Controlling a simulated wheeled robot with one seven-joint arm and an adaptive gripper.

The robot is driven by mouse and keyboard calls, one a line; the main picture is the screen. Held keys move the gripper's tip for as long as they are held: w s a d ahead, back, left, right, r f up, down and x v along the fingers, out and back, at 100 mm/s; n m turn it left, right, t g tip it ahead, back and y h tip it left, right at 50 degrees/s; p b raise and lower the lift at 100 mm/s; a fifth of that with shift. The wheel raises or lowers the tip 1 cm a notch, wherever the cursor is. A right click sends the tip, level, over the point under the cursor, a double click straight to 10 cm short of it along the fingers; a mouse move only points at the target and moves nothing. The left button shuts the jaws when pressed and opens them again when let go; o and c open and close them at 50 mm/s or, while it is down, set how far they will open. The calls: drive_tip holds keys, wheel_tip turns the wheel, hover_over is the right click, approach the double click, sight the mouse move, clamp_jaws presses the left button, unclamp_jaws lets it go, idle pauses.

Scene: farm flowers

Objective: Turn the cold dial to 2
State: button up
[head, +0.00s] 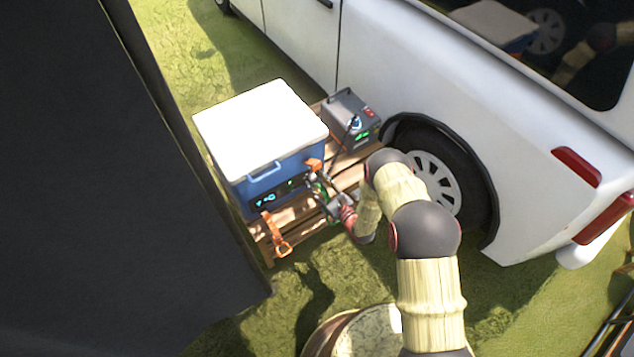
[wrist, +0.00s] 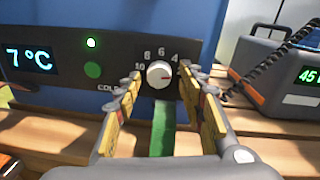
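The cold dial (wrist: 159,74) is a small white knob on the dark panel (wrist: 72,80) of the blue cooler. Its red mark points to the right. The figures 10, 8, 6 and 4 show around its top; any 2 is hidden, with the right finger covering that side. My gripper (wrist: 160,82) is open, its yellow-padded fingers on both sides of the dial, with gaps visible between them and the knob. The COLD label is partly covered by the left finger. In the head view my gripper (head: 325,197) is at the cooler's (head: 265,182) front, and the dial is too small to make out.
A grey power box (head: 351,120) with a coiled cable stands right of the cooler on the wooden pallet (head: 290,212). A white vehicle (head: 455,95) stands close behind.

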drive_tip(key=shift+s, duration=0.1)
drive_tip(key=v, duration=1.2)
idle(0.4)
